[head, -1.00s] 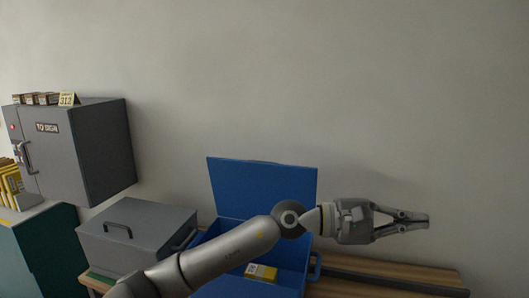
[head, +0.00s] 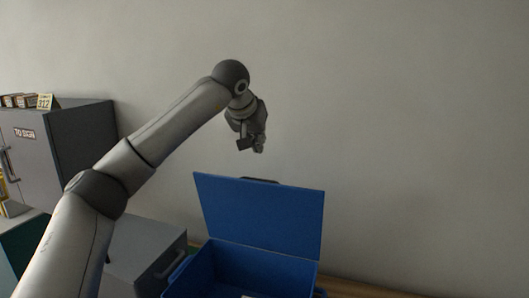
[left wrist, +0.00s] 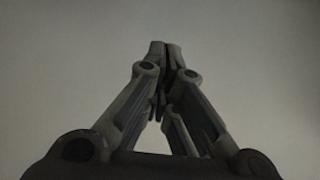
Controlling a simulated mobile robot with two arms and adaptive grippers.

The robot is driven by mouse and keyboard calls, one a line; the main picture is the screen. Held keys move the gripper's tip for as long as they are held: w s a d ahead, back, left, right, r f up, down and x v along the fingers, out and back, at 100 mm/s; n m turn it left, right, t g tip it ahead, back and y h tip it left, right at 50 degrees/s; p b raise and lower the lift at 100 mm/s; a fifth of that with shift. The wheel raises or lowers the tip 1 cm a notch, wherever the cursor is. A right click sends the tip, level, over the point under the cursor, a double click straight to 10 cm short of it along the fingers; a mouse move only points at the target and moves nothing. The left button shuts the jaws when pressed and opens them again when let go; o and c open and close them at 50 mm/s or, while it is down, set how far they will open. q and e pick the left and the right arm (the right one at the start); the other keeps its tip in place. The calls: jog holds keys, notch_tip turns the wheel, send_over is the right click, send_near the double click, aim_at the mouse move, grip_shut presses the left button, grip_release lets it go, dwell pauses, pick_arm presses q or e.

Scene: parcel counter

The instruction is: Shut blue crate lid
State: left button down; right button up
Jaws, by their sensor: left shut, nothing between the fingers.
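The blue crate (head: 212,271) stands at the bottom of the head view, its lower part cut off by the frame. Its blue lid (head: 262,217) is open and stands up, leaning back towards the wall, with a dark handle at its top edge. My left gripper (head: 259,149) is above the lid's top edge, apart from it, pointing down. In the left wrist view my left gripper (left wrist: 166,47) is shut with its fingertips together and nothing between them; only plain wall shows behind. My right gripper is not in view.
A grey box (head: 140,262) with a handle stands left of the crate, partly behind my left arm. A grey cabinet (head: 80,140) marked "TO SIGN" is at the left, with small boxes and a "312" card on top. The wall right of the lid is bare.

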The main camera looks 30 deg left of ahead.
pick_arm(q)
jog(key=shift+w+f+p, duration=0.3)
jog(key=shift+f+p, duration=0.2)
jog(key=shift+f, duration=0.25)
notch_tip(320, 180, down, 6)
jog(key=w+p, duration=0.1)
jog(key=p, duration=0.1)
jog(key=shift+a+f+p, duration=0.15)
jog(key=shift+f+p, duration=0.1)
jog(key=shift+p, duration=0.1)
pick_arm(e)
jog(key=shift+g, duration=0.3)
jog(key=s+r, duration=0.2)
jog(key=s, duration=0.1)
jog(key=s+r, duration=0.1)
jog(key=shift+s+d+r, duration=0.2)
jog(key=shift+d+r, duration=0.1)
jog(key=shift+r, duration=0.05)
